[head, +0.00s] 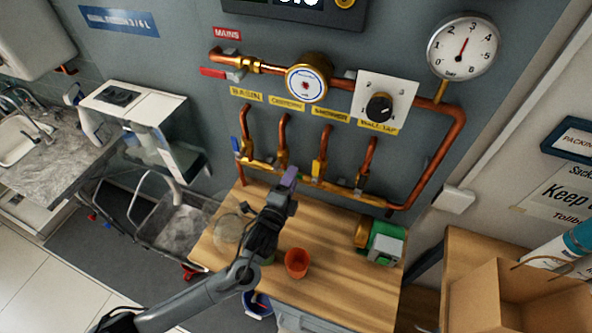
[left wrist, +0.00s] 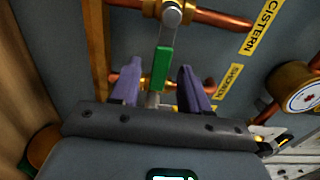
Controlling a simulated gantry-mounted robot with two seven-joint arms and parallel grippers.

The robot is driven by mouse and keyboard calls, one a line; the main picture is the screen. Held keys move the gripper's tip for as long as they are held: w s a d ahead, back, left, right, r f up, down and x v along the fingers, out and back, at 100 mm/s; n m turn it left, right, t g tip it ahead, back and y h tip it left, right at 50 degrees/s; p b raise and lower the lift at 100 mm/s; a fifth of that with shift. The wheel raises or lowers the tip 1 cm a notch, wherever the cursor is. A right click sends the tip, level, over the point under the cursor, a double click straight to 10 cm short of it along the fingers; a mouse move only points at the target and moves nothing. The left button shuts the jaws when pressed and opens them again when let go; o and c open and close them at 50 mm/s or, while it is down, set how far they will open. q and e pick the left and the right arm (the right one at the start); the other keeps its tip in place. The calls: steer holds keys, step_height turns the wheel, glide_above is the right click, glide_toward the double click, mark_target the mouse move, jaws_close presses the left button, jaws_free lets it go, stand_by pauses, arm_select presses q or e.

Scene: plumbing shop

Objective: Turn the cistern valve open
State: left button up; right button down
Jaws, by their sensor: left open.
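The cistern valve (head: 281,158) is a brass valve on the second copper branch pipe below the yellow labels. In the left wrist view its green lever (left wrist: 163,68) hangs from the brass valve body (left wrist: 172,14), by the CISTERN label (left wrist: 264,27). My left gripper (head: 289,178) is at the row of valves, its purple fingers hiding the lever in the head view. In the wrist view the left gripper (left wrist: 158,82) is open, with one finger on each side of the green lever. Whether they touch it I cannot tell. My right gripper is out of view.
The blue-handled basin valve (head: 236,147) is to the left and the yellow-handled shower valve (head: 318,168) is close on the right. Below, the wooden bench (head: 335,287) holds an orange cup (head: 297,263) and a green pump (head: 384,242). A pressure gauge (head: 463,46) is above.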

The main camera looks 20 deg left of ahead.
arm_select(q)
steer(key=w, duration=0.4)
steer(key=shift+d, duration=0.1)
jaws_close()
stand_by(0.3)
